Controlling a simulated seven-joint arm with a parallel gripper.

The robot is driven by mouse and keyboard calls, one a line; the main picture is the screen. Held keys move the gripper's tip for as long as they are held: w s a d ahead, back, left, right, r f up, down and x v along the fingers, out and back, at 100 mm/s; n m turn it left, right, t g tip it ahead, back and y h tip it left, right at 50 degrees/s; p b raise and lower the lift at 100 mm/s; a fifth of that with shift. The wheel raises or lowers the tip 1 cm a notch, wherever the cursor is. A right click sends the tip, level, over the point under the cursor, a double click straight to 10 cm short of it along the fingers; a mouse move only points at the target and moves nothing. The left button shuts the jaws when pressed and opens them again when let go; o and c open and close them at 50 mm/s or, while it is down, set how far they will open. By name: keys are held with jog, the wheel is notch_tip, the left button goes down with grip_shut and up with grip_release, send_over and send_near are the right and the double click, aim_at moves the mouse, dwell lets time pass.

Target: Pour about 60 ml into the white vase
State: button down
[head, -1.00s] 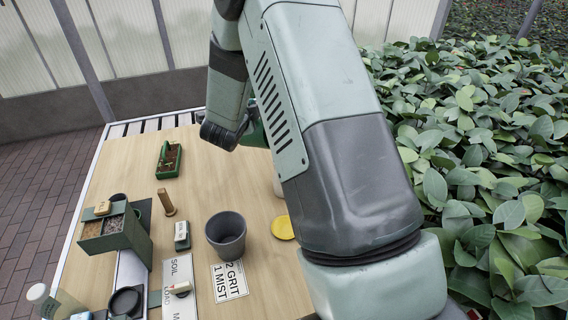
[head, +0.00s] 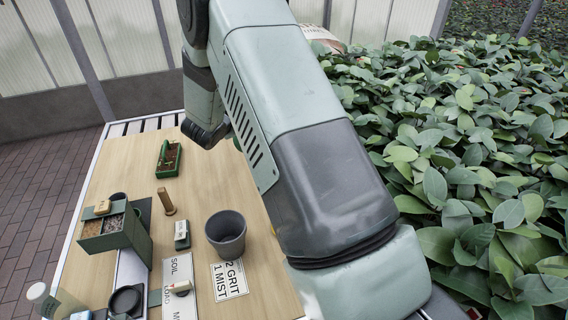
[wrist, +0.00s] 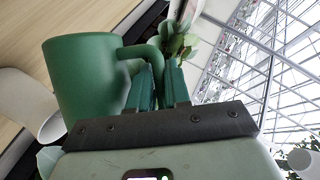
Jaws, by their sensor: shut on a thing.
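My gripper (wrist: 160,82) is shut on the handle of a green jug (wrist: 82,80) in the wrist view. The jug's body is left of the fingers. A white, rounded vessel (wrist: 22,105), which looks like the white vase, lies beyond the jug at the left edge, with its round mouth near the jug's lower side. The wrist picture is rotated, so I cannot tell how far the jug is tilted. No liquid shows. In the head view my arm hides the gripper, the jug and the vase.
On the wooden table (head: 125,180) in the head view stand a grey pot (head: 226,232), a green planter tray (head: 168,158), a wooden peg (head: 166,201) and a green compartment box (head: 110,232). A label card (head: 229,279) lies before the pot. Dense foliage (head: 470,150) borders the right.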

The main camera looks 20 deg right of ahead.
jog(key=shift+w+a+f+n+g+h, duration=0.15)
jog(key=shift+w+a+f+n, duration=0.1)
jog(key=shift+f, duration=0.2)
jog(key=shift+w+a+f+n+g+h, duration=0.1)
jog(key=shift+w+f+n+g+h, duration=0.15)
jog(key=shift+f, duration=0.2)
jog(key=shift+w+a+f+n+g+h, duration=0.1)
jog(key=shift+w+a+f+n, duration=0.15)
jog(key=shift+f, duration=0.2)
jog(key=shift+s, duration=0.1)
dwell(0.5)
jog(key=shift+w+a+f+n, duration=0.25)
jog(key=shift+f+n, duration=0.1)
jog(key=shift+f, duration=0.25)
jog(key=w+a+f+n+g+h+b, duration=0.2)
jog(key=w+a+f+n+g+h, duration=0.1)
jog(key=f, duration=0.6)
jog(key=shift+w+a+f+n, duration=0.2)
jog(key=shift+w+a+n, duration=0.5)
jog(key=shift+w+n, duration=0.2)
